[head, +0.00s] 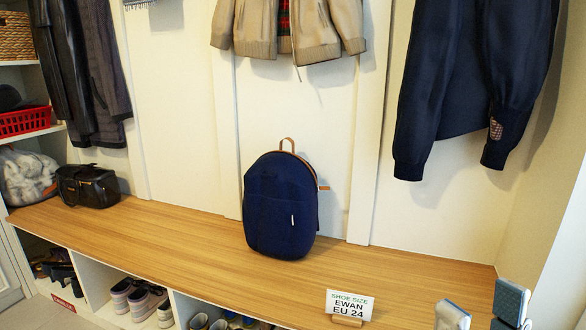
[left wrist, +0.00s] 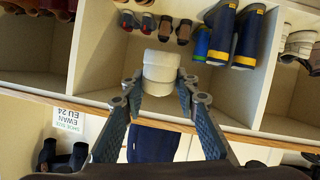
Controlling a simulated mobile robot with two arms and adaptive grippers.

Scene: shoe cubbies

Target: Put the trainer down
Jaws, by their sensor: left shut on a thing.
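My left gripper (left wrist: 160,90) shows in the left wrist view, its two fingers on either side of a white trainer (left wrist: 161,70). It is shut on the trainer, of which mostly a pale rounded end shows. The trainer is in front of an open cubby compartment; whether it touches the cubby floor I cannot tell. The left gripper and this trainer are out of the head view. My right gripper (head: 482,309) is at the lower right of the head view, its fingers apart and empty, right of the shoe size sign (head: 349,304).
A wooden bench top (head: 170,237) runs above the shoe cubbies (head: 92,279). A navy backpack (head: 281,206) and a black bag (head: 88,186) stand on it. In the left wrist view, blue boots (left wrist: 249,38) and several small shoes (left wrist: 138,22) stand in the compartments.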

